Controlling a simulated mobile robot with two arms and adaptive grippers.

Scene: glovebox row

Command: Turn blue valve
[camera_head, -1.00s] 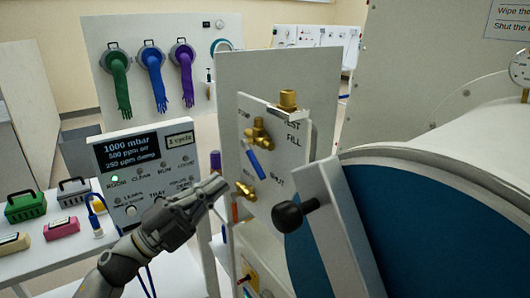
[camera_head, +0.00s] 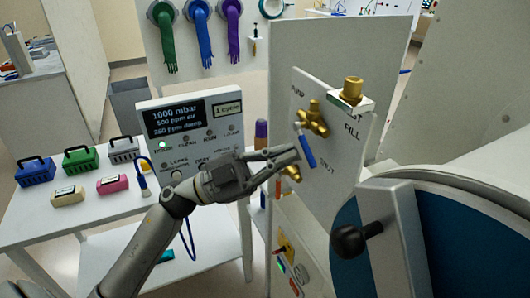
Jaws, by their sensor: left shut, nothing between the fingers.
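The blue valve lever (camera_head: 306,150) hangs from a brass valve body (camera_head: 313,121) on a white upright panel. It points down and slightly right, between the PUMP, FILL and SHUT labels. My left gripper (camera_head: 295,157) is shut and empty, its tips just left of the lever's lower half. In the picture they meet or nearly meet the lever; I cannot tell if they touch. A lower brass fitting (camera_head: 293,173) shows partly behind the fingertips. My right gripper is not in view.
A display box (camera_head: 190,128) reading 1000 mbar stands behind my left arm. A brass fitting on a bracket (camera_head: 352,91) juts out above right of the valve. A black knob (camera_head: 348,241) on a grey bar and the blue round door (camera_head: 446,240) are at lower right.

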